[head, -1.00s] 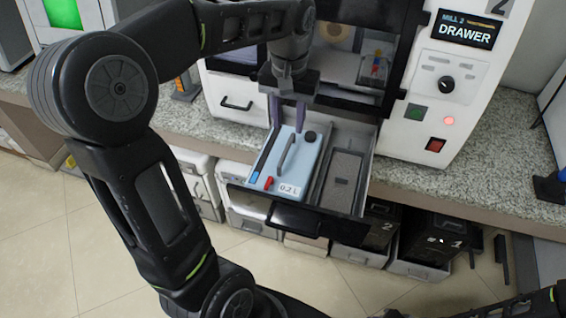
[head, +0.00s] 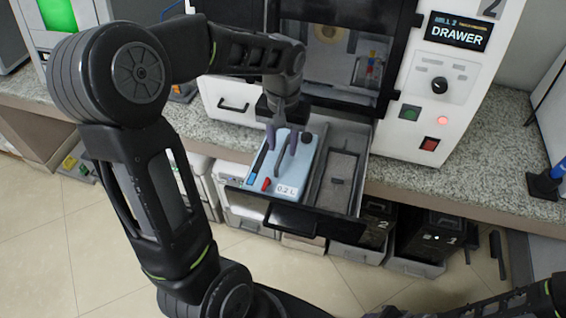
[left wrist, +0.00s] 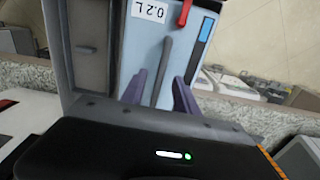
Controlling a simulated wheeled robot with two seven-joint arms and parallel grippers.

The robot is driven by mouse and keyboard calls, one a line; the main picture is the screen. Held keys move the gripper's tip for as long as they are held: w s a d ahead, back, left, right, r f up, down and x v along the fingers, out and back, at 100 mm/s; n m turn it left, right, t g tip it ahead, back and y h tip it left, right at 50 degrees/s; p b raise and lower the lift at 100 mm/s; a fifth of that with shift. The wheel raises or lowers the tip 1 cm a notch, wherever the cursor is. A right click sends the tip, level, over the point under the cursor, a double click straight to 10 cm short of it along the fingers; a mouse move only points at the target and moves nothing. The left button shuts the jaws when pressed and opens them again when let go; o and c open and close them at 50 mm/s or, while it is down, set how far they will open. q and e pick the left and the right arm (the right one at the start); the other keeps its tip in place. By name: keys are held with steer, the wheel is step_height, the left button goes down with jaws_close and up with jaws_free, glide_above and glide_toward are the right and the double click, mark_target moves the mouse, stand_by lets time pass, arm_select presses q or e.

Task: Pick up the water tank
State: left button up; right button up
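The water tank (head: 263,164) is a light blue box with a grey handle, a dark cap, a red tap and a "0.2 L" label. It sits in the left part of the pulled-out drawer (head: 327,207). In the left wrist view the tank (left wrist: 145,42) shows with its handle (left wrist: 163,62) between the fingers. My left gripper (head: 283,148) is over the tank, pointing down. In the left wrist view the gripper (left wrist: 158,88) is open, its fingers apart on either side of the handle, with gaps visible. My right gripper is not in view.
The drawer's right compartment (head: 338,172) holds no tank. The mill machine (head: 440,75) with its DRAWER panel stands behind on a speckled counter (head: 435,185). Dark bins (head: 420,242) and pale bins stand below the counter. The tiled floor in front is clear.

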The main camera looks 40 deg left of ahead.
arm_select(q)
steer(key=shift+f, duration=0.3)
steer(key=shift+c, duration=0.2)
jaws_close()
stand_by(0.3)
stand_by(0.9)
steer(key=shift+r, duration=0.15)
